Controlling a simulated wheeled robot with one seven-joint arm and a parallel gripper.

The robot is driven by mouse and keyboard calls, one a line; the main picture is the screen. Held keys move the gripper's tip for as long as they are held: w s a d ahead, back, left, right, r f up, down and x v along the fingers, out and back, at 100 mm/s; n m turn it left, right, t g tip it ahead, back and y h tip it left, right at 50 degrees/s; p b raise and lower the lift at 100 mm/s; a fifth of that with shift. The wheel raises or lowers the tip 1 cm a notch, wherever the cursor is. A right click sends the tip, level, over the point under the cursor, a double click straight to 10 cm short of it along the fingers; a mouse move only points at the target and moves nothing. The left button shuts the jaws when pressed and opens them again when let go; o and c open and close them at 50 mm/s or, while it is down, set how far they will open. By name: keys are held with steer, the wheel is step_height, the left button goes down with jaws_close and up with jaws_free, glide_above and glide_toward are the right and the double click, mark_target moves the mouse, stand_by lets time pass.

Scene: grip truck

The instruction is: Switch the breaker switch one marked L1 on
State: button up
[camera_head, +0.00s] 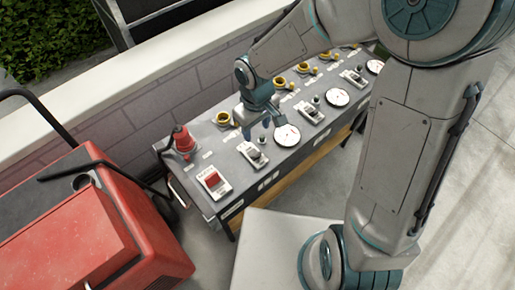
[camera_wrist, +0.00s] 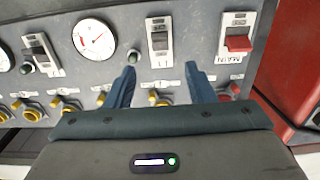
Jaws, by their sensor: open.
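The breaker switch nearest the red main switch (camera_wrist: 238,43) is a dark toggle on a pale plate; this breaker switch (camera_wrist: 160,40) sits between my fingertips' directions in the wrist view, a little beyond them. It also shows in the head view (camera_head: 252,155). In the head view my gripper (camera_head: 264,124) hangs over the panel, behind this switch.
The grey panel (camera_head: 229,150) also carries round white gauges (camera_head: 287,135), more breaker switches (camera_head: 310,112), and yellow sockets (camera_head: 223,118). A red plug (camera_head: 183,142) stands at its left end. A red machine (camera_head: 85,225) stands at left, and a low wall (camera_head: 150,100) runs behind.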

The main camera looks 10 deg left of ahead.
mark_target(257, 153)
step_height(257, 153, down, 13)
steer(key=shift+f+b, duration=0.1)
steer(key=shift+b, duration=1.1)
steer(key=c, duration=1)
